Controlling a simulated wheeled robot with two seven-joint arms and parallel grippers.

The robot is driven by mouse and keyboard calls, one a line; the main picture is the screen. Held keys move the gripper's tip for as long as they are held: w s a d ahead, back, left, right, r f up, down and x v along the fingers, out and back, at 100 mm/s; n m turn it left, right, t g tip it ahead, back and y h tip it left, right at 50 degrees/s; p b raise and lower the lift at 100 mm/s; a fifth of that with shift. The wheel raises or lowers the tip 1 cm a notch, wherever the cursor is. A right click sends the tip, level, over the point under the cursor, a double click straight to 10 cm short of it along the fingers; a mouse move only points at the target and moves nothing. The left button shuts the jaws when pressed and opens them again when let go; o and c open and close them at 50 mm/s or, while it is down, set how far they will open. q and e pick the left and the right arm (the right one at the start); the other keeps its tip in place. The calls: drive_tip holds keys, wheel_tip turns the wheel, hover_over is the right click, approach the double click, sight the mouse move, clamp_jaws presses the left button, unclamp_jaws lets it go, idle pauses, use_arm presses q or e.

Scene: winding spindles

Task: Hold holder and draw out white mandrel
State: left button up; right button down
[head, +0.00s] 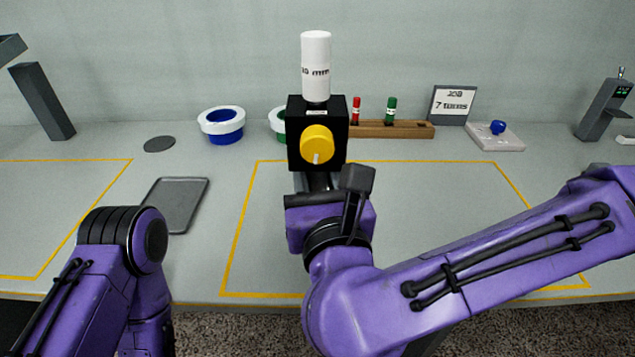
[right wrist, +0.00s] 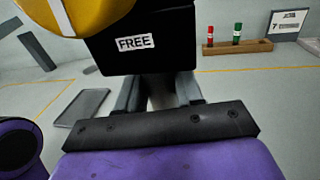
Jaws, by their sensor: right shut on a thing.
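The holder is a black box (head: 296,135) with a yellow knob (head: 316,144) on its front, held upright above the table. The white mandrel (head: 316,68) stands upright in its top, with a dark "mm" marking whose number is hard to read. My right gripper (head: 318,182) is below the box and shut on the holder's lower part, mostly hidden. In the right wrist view the fingers (right wrist: 160,95) close on a pale stem under the box, which bears a "FREE" label (right wrist: 133,43). The mandrel is out of that view. My left arm shows at lower left, its gripper out of view.
A white-rimmed blue bowl (head: 222,125) and a white-rimmed green one (head: 278,122) stand behind. A wooden rack (head: 400,130) holds a red and a green piece. A job sign (head: 453,104) is at back right. A grey tray (head: 176,204) lies left. The yellow-outlined area is mostly clear.

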sight(319, 180)
drive_tip(key=shift+w+f+b, duration=0.4)
drive_tip(key=shift+w+f, duration=0.15)
drive_tip(key=shift+w+d+f+b, duration=0.15)
drive_tip(key=shift+w+f+b, duration=0.85)
drive_tip(key=shift+f+b, duration=0.1)
drive_tip(key=w+f+b, duration=0.1)
drive_tip(key=w, duration=0.1)
drive_tip(key=w+f+b, duration=0.2)
drive_tip(key=shift+w+d+f, duration=0.1)
drive_tip(key=shift+w+f, duration=0.05)
drive_tip(key=shift+f+b, duration=1.05)
drive_tip(key=shift+f, duration=0.2)
idle(0.4)
drive_tip(key=c, duration=0.8)
unclamp_jaws()
drive_tip(key=shift+f, duration=0.1)
drive_tip(key=shift+o, duration=0.8)
drive_tip(key=shift+d, duration=0.1)
